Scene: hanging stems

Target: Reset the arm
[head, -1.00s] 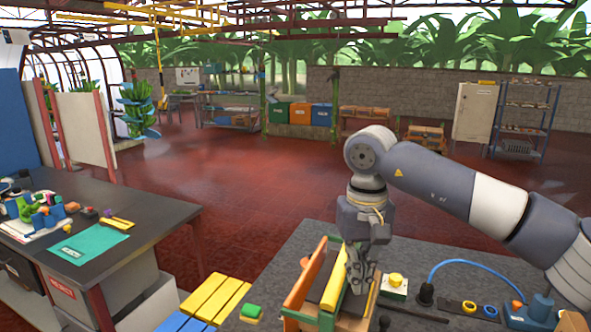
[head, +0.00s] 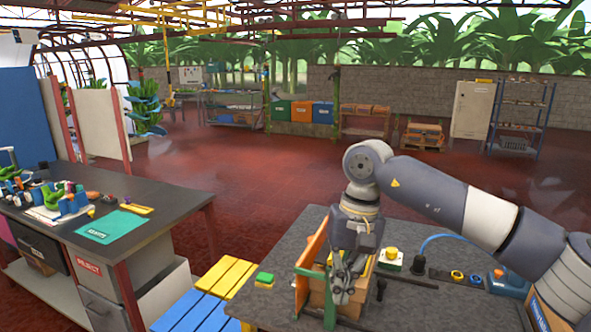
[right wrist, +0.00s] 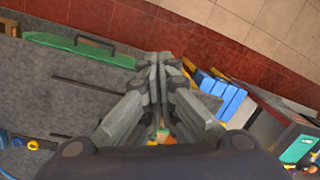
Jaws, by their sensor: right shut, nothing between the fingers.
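My right gripper (head: 346,285) points down at the near grey worktop (head: 272,300). It is in front of a wooden fixture with a green and orange upright board (head: 312,262), and hides part of it. In the right wrist view the gripper (right wrist: 158,62) has its fingers together with nothing between them. The green edge of the fixture (right wrist: 80,50) shows there at the upper left. My left gripper is in neither view.
A yellow button box (head: 391,257), a blue cable (head: 440,238) and a dark rod lie on the worktop's right. A green block (head: 264,279) lies left of the fixture. Yellow and blue slats (head: 215,290) stand beside the worktop. A dark bench (head: 150,200) is at left.

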